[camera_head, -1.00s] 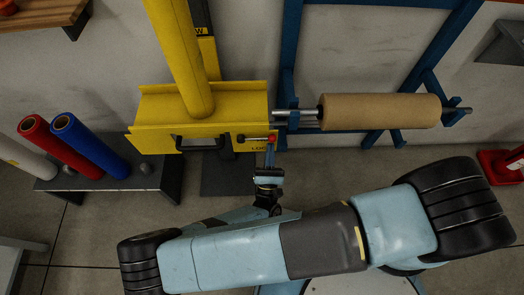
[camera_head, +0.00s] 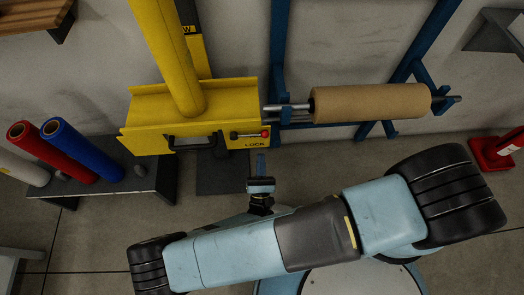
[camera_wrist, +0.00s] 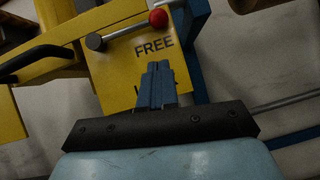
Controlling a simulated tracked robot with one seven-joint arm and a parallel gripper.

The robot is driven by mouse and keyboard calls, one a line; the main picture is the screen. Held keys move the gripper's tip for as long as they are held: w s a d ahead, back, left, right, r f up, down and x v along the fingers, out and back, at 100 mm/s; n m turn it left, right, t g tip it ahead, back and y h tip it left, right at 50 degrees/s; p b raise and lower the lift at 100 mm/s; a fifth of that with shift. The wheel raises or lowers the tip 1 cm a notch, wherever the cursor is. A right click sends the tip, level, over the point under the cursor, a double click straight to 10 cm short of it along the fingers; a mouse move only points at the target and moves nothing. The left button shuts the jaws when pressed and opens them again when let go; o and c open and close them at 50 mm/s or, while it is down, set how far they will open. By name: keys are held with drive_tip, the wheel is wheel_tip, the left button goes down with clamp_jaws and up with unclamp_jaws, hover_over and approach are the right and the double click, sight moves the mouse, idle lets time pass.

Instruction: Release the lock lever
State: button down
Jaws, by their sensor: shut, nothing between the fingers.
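The lock lever (camera_head: 250,134) is a short metal rod with a red knob (camera_head: 265,133) on the front of the yellow housing (camera_head: 150,137). In the wrist view the lever (camera_wrist: 126,31) points right and slightly up, just above the word FREE. A lower word there is mostly hidden by my fingers; the head view shows LOCK below the lever. My gripper (camera_head: 261,156) is shut and empty, in front of and below the knob, apart from it. In the wrist view my blue fingers (camera_wrist: 157,66) are together, below the knob and the word FREE.
A black handle (camera_head: 192,143) sits left of the lever. A brown roll (camera_head: 370,103) on a metal shaft is to the right, on a blue frame (camera_head: 279,60). Open floor lies below the brown roll.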

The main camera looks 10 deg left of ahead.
drive_tip(key=v, duration=0.7)
drive_tip(key=shift+s+f, duration=0.25)
idle(0.3)
